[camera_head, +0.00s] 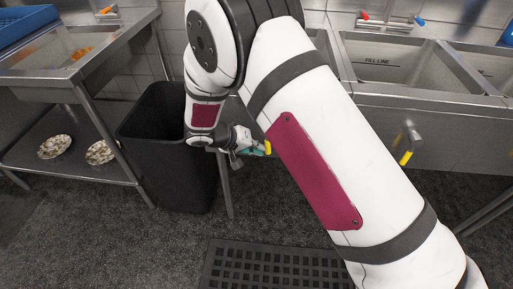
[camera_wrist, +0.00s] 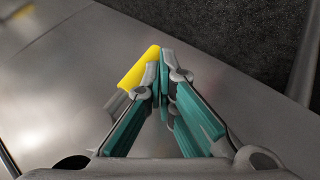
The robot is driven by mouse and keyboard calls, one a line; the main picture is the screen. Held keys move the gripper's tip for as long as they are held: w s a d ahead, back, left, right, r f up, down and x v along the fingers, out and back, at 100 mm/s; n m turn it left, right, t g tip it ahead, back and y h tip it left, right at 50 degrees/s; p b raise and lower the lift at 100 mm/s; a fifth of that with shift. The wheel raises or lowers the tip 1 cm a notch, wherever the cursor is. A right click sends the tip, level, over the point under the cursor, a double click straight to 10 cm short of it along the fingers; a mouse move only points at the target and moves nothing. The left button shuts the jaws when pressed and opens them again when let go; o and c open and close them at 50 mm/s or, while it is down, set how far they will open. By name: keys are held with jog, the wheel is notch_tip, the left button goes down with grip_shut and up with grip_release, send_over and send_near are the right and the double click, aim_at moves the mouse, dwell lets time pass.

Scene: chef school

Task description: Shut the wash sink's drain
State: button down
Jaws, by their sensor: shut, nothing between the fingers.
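A yellow-tipped drain lever shows beside my gripper in the head view (camera_head: 267,147) and in the wrist view (camera_wrist: 139,69). My gripper (camera_wrist: 163,55) is shut and empty, its teal-padded fingers meeting at the tips just right of the yellow handle. I cannot tell whether they touch it. In the head view my gripper (camera_head: 252,150) is low in front of the sink unit, left of my big white arm link. The steel sink unit (camera_head: 440,125) is partly hidden behind that link. I cannot read which basin is the wash sink, and its drain opening is not visible.
Another yellow-tipped lever (camera_head: 406,157) hangs from the sink front at right. A black bin (camera_head: 165,130) stands close left of my gripper. A steel table (camera_head: 75,75) with plates (camera_head: 55,146) on its lower shelf is further left. A black mat (camera_head: 275,265) lies on the floor.

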jog(key=d+r+n+t+h+b, duration=0.2)
jog(key=d+n+t+h+b, duration=0.2)
jog(key=h, duration=0.8)
jog(key=d+n+b, duration=0.2)
jog(key=d+b, duration=0.1)
jog(key=d, duration=0.1)
jog(key=shift+r, duration=0.3)
jog(key=shift+s, duration=0.1)
dwell(0.3)
jog(key=s+a+f+b, duration=0.2)
jog(key=s+a+f, duration=0.3)
jog(key=a+f, duration=0.2)
jog(key=shift+a, duration=0.9)
